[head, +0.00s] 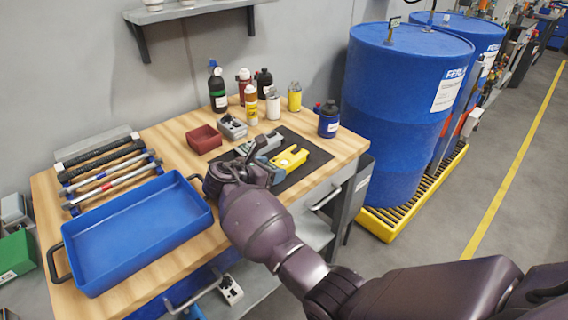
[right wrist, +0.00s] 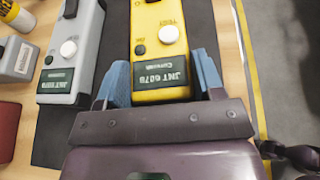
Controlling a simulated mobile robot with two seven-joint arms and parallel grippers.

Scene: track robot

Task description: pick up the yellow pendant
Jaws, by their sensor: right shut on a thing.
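The yellow pendant (head: 291,157) lies on or just above a black mat (head: 312,164) on the wooden workbench; I cannot tell whether it touches the mat. In the right wrist view the yellow pendant (right wrist: 160,50) has a dark label, a white button and a small green one. My right gripper (head: 271,172) is at the pendant's near end. In the right wrist view its blue fingertips (right wrist: 161,76) are on either side of that end, shut on it. My left gripper is not in view.
A grey pendant (right wrist: 72,52) lies left of the yellow one. A red bin (head: 204,139), a grey box (head: 232,127) and several bottles stand behind. A blue tray (head: 135,235) is at the left. A blue drum (head: 400,110) stands right of the bench.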

